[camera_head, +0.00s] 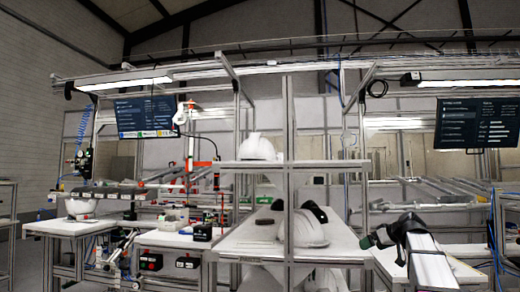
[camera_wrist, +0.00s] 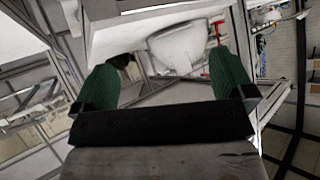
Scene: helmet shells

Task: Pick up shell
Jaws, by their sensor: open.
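White helmet shells show in the head view. One shell (camera_head: 257,147) sits on the upper shelf, one (camera_head: 306,229) stands on the middle shelf beside a frame post, and one (camera_head: 80,207) is on the left table. My gripper (camera_head: 368,241) is to the right of the middle shelf, apart from the shells. In the wrist view my gripper (camera_wrist: 167,80) has its two green fingers spread wide with nothing between them. A white rounded thing, seemingly a shell (camera_wrist: 180,47), lies beyond the fingers; which one it is I cannot tell.
The metal shelf rack (camera_head: 288,172) has upright posts close to the shells. Dark objects (camera_head: 314,211) lie beside the middle-shelf shell. A left table (camera_head: 60,229) and monitors (camera_head: 147,116) stand farther off. White material (camera_head: 325,280) shows below the middle shelf.

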